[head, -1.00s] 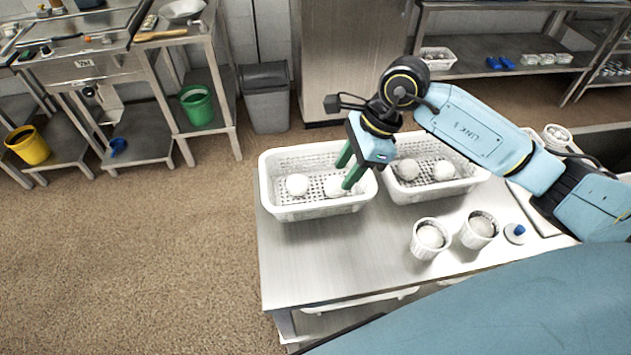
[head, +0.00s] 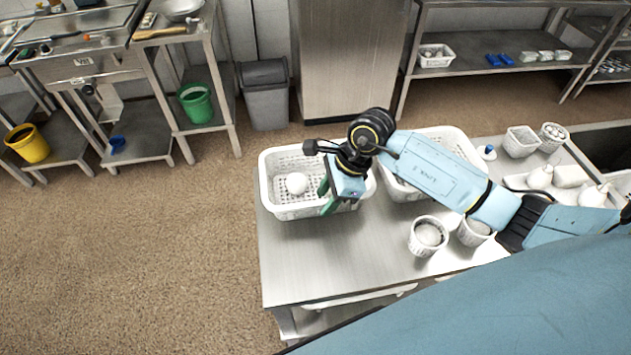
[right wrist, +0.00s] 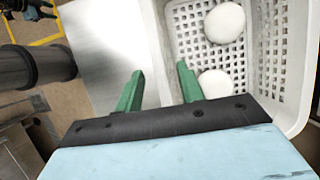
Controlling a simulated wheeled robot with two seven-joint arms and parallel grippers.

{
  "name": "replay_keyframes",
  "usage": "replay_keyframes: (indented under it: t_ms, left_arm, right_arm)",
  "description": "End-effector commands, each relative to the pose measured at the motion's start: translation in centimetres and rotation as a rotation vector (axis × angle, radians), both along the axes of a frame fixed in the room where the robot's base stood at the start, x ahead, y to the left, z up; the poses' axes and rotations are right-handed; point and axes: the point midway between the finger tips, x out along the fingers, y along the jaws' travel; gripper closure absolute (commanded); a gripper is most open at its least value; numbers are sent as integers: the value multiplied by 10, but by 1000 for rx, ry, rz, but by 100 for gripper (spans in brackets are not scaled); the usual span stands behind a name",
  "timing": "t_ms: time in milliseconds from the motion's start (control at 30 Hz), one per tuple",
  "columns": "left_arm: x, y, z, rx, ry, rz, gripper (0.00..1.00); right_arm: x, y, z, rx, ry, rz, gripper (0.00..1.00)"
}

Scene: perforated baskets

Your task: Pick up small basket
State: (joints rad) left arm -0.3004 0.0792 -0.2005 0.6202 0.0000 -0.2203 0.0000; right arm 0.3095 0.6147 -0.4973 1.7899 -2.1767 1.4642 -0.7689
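Two small round white perforated baskets, one fully visible (head: 428,236) and one partly behind my arm (head: 470,234), stand upright on the metal table with pale contents. A larger white basket (head: 275,207) at the table's left holds white balls (head: 296,183). My right gripper (head: 326,197) is open and empty at that basket's near right part. In the right wrist view its green fingers (right wrist: 158,88) appear on either side of the large basket's wall (right wrist: 155,40); contact cannot be told. A dark shape with green parts (right wrist: 35,10) may be my left gripper; the head view does not show it.
A second large basket (head: 450,135) stands partly behind my right arm. Small containers (head: 521,142) and white bottles (head: 540,177) are at the right. The table's front left (head: 320,260) is bare. A grey bin (head: 266,100) stands on the floor behind.

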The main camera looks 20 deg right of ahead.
Motion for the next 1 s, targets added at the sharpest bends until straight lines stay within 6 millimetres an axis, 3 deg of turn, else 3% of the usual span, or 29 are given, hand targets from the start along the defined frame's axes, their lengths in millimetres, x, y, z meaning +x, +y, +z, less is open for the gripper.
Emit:
replay_keyframes:
  t_ms: [33,300,767,1000]
  left_arm:
    - [0,0,0,0,0,0,64]
    - [0,0,0,0,-1,0,64]
    - [1,0,0,0,-1,1,64]
    - [1,0,-2,0,-1,1,64]
  right_arm:
    - [0,0,0,0,0,0,66]
    - [0,0,1,0,0,0,100]
    - [1,0,4,0,-3,0,100]
    - [2,-1,42,0,-9,1,100]
